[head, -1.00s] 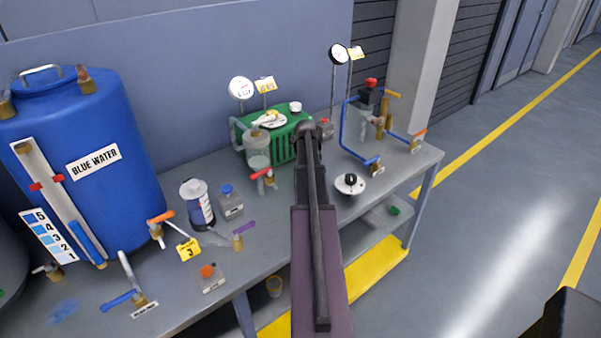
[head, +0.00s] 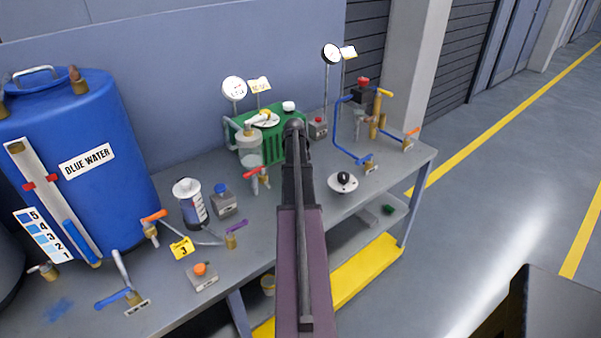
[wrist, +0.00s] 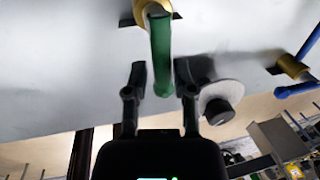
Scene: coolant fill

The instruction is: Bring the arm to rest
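My arm reaches out over the grey workbench (head: 120,322) in the head view, its purple and dark links crossing the middle of the picture. The arm hides its own end there. In the wrist view my gripper (wrist: 160,68) is open, its two dark fingers apart. A green lever handle (wrist: 162,60) with a brass fitting (wrist: 152,10) shows between the fingers, with gaps on both sides. I cannot tell how far beyond the fingertips it lies.
A white lid with a black knob (head: 343,182) lies right of the arm. Green unit (head: 284,143), glass vessel (head: 249,149), gauges (head: 234,89), blue pipe (head: 337,128) and valves crowd the bench. A blue water tank (head: 85,195) stands left. Open floor (head: 470,190) lies right.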

